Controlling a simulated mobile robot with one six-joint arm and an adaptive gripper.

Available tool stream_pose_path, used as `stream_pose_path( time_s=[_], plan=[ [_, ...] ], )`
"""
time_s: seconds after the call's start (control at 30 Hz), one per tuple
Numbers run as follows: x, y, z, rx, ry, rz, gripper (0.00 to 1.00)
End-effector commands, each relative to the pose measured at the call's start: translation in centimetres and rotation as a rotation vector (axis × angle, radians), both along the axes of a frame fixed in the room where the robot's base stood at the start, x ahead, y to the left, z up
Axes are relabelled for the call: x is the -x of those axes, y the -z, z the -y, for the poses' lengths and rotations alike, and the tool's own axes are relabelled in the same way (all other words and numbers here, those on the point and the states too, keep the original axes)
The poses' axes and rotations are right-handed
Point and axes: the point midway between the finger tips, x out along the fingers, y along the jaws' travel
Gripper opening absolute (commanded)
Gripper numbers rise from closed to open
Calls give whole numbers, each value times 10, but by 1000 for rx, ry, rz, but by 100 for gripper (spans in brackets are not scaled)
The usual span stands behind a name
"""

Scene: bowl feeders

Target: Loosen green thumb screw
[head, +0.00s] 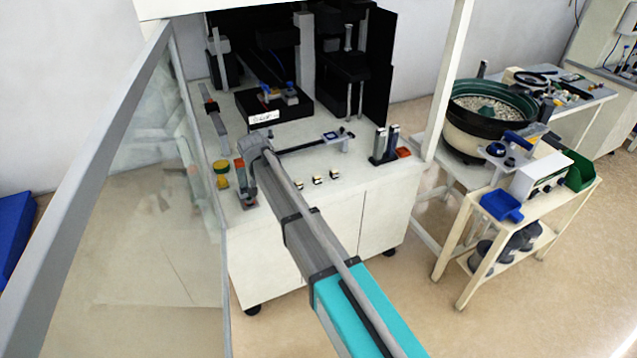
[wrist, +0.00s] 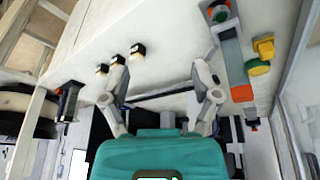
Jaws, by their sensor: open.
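A small round green knob, apparently the green thumb screw (wrist: 220,14), sits on the near end of a grey and orange bracket (wrist: 231,48) at the top right of the wrist view. My gripper (wrist: 158,64) is open and empty in the wrist view. Its two grey fingers are spread over the white worktop, to the left of the bracket and apart from it. In the head view the end of my arm crowds the bracket's place at the cabinet's left edge. I cannot make out the green knob there.
A yellow and green part (wrist: 263,46) stands beside the bracket. Three small black-and-cream blocks (head: 317,181) lie along the worktop's front. A glass door (head: 165,150) stands open at the left. A bowl feeder (head: 480,120) stands at the right. The worktop between the fingers looks largely clear.

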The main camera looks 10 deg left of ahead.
Motion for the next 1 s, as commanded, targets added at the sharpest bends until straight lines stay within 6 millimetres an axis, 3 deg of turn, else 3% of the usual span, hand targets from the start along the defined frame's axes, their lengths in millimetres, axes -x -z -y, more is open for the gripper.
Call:
stream_pose_path(
  time_s=[1.0],
  plan=[
    [34, -31, 138, 27, 11, -89, 79]
  ],
)
